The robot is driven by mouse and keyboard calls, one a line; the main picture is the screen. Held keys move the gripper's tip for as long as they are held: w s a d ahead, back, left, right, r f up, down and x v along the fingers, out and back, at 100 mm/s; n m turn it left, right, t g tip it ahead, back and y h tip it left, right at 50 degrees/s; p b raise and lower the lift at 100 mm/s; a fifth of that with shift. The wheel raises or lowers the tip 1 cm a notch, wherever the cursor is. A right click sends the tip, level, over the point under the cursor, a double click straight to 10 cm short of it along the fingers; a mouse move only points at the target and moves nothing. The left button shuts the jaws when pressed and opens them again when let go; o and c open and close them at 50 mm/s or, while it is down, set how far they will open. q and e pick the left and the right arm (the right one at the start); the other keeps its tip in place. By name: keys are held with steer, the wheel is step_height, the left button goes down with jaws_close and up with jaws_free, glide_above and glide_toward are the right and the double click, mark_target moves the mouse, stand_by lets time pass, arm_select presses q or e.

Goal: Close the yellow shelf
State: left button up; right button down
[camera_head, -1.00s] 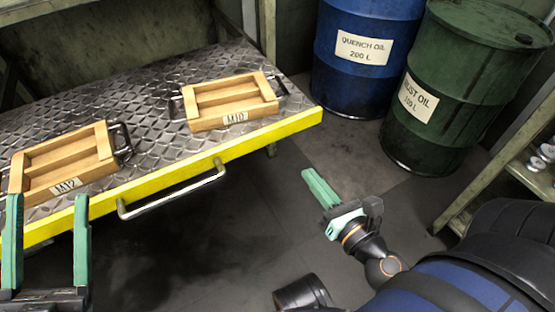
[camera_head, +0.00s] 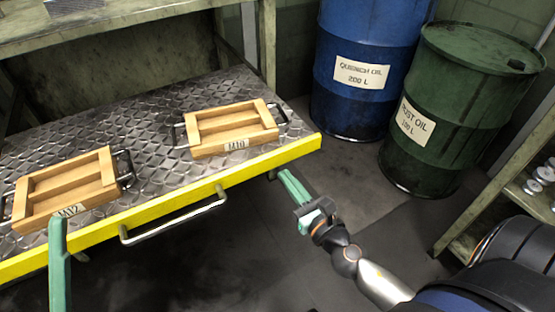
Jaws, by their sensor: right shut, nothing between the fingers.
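The yellow shelf is a pulled-out drawer with a dark diamond-plate top and a yellow front edge (camera_head: 270,158). It stands out from under the bench frame. A metal bar handle (camera_head: 175,220) runs along its front. My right gripper (camera_head: 287,178) is shut and empty. It appears just below the shelf's right front corner in the picture; I cannot tell whether it touches. Of my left gripper (camera_head: 60,228), one green finger shows in front of the shelf's left part. Its other finger cannot be made out.
Two wooden trays, M10 (camera_head: 198,147) and M12 (camera_head: 105,172), lie on the shelf top. A blue drum (camera_head: 365,110) and a green drum (camera_head: 470,120) stand on the floor to the right. A rack (camera_head: 500,200) stands at far right. Dark floor in front of the shelf is clear.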

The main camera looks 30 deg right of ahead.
mark_target(271, 158)
arm_select(q)
steer(key=shift+r+p, duration=0.3)
steer(key=shift+r, duration=0.25)
arm_select(e)
steer(key=shift+w, duration=2.55)
